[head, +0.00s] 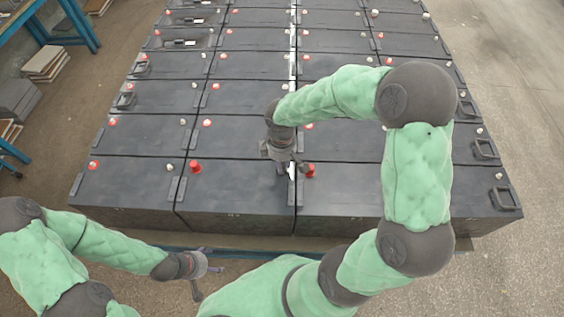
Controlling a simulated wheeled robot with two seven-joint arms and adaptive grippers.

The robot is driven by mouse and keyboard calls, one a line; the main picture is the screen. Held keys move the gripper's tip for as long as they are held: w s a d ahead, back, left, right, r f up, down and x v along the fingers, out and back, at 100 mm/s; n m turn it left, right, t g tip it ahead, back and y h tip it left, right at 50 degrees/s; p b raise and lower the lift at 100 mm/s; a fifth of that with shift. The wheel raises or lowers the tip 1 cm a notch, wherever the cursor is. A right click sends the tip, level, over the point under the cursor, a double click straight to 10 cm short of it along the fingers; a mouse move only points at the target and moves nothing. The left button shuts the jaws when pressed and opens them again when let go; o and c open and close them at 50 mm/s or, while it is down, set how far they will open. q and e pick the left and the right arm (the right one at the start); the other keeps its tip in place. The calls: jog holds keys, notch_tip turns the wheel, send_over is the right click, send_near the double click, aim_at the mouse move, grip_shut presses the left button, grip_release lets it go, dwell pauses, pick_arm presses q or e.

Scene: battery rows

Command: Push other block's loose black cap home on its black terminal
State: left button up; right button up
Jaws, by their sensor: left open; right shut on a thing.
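Black battery blocks stand in rows. My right gripper (285,170) points down over the right edge of the front middle block (235,195), by the seam with the front right block (400,195). It is shut on a small dark thing, probably the black cap, mostly hidden by the fingers. The terminal under it is hidden too, so I cannot tell how the cap sits on it. A red cap (196,167) stands at the middle block's left end, and another red cap (311,171) at the right block's left end. My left gripper (202,277) is open and empty, low in front of the blocks.
The front left block (130,190) carries a red-and-white terminal (94,165) and a pale terminal (170,167). Dark handles (507,198) stick up at block ends. A blue bench (75,25) stands at the left. The floor at the right (525,120) is clear.

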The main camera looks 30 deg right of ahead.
jog(key=shift+f+b, duration=0.3)
jog(key=shift+f, duration=0.2)
dwell(0.9)
jog(key=o, duration=1.3)
jog(key=shift+o, duration=0.2)
jog(key=shift+r, duration=0.15)
jog(key=shift+r+p, duration=2.8)
jog(key=shift+r, duration=0.6)
